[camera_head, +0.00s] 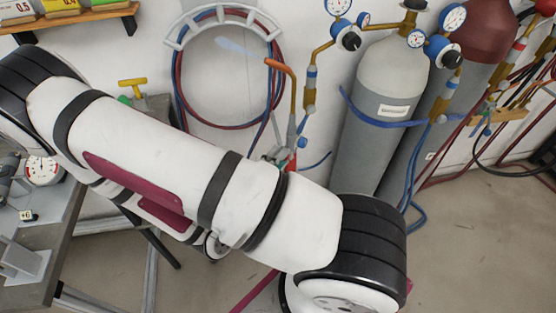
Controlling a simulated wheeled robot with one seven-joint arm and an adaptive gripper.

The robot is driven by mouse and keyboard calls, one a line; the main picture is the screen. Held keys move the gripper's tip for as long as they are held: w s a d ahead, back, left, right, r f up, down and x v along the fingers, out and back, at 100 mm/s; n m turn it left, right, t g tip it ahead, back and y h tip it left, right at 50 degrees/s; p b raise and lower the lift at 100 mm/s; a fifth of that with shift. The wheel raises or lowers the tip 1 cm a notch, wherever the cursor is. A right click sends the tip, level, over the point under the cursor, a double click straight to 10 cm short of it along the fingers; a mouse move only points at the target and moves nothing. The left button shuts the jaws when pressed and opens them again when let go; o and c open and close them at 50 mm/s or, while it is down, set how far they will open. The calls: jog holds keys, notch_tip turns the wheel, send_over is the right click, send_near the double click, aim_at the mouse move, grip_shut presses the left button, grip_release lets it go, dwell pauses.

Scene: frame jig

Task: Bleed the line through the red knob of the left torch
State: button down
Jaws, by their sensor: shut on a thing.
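The left torch (293,118) stands upright in the middle of the view, with an orange bent tip, and a grey body. A small red part (291,160) at its lower end looks like the red knob, partly hidden behind my arm. Small grey pieces, which look like the fingertips of my gripper (275,155), show just above my arm's edge, right beside that red part. They appear shut on it, but my arm hides the rest of the gripper and the exact contact. A second torch with a red part (519,46) hangs at the far right.
Grey gas cylinder (377,140) with gauges stands right of the torch, with a darker one behind it. Coiled red and blue hoses (178,95) hang on the wall. A metal bench (45,250) is at lower left. Floor at lower right is clear.

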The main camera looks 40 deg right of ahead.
dwell(0.3)
jog(key=c, duration=1.4)
grip_release()
jog(key=s+a, duration=0.2)
jog(key=a, duration=0.9)
jog(key=shift+s+a, duration=0.15)
jog(key=shift+a, duration=0.25)
jog(key=shift+f, duration=0.1)
